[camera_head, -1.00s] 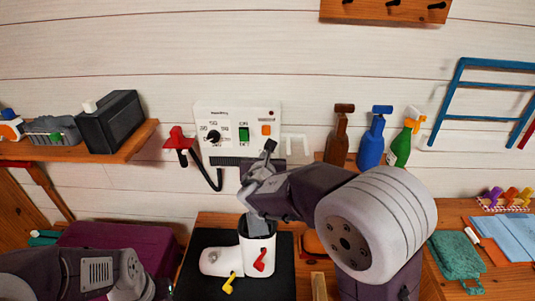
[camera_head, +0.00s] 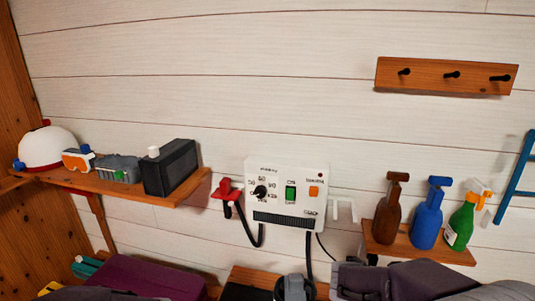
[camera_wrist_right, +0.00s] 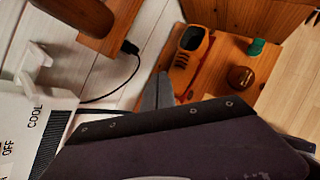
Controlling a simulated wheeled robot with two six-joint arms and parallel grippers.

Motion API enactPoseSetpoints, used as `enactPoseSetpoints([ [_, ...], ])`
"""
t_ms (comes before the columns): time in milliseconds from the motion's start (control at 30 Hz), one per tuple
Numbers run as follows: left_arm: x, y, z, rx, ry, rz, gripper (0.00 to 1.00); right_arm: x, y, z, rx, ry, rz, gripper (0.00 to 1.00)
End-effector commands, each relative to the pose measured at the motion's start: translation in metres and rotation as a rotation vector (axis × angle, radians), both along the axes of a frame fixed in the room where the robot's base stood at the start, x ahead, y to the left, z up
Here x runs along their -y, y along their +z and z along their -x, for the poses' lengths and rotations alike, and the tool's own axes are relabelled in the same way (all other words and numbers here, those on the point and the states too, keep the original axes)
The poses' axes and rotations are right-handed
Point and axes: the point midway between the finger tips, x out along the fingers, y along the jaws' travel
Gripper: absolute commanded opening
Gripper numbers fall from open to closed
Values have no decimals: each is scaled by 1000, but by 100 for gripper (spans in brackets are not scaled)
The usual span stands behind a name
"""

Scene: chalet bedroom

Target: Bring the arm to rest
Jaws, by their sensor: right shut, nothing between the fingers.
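My right gripper (camera_wrist_right: 157,92) shows in the right wrist view as two grey fingertips pressed together, with nothing between them. Its dark arm link (camera_wrist_right: 180,145) fills the lower part of that view. In the head view the right arm (camera_head: 400,281) lies low along the bottom edge at the right. A grey piece (camera_head: 295,287) stands at the bottom middle, inside or in front of a dark round rim; I cannot tell which. Of my left arm only a dark strip (camera_head: 85,293) shows at the bottom left; its gripper is out of view.
A white control panel (camera_head: 288,197) hangs on the wall, with a red holder (camera_head: 226,190) beside it. Brown, blue and green bottles (camera_head: 427,215) stand on a right shelf. A left shelf (camera_head: 115,187) holds a black box (camera_head: 171,167). An orange shoe (camera_wrist_right: 190,60) rests on wood.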

Motion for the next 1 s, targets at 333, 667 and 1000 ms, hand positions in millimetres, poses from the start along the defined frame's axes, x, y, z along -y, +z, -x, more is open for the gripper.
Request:
enactPoseSetpoints([
  [333,0,0,0,0,0,0,0,-84,-98,130,141,-1427,-871,0],
  [667,0,0,0,0,0,0,0,-103,-100,126,247,-1758,-993,0],
  [1000,0,0,0,0,0,0,0,-103,-100,126,245,-1754,-992,0],
])
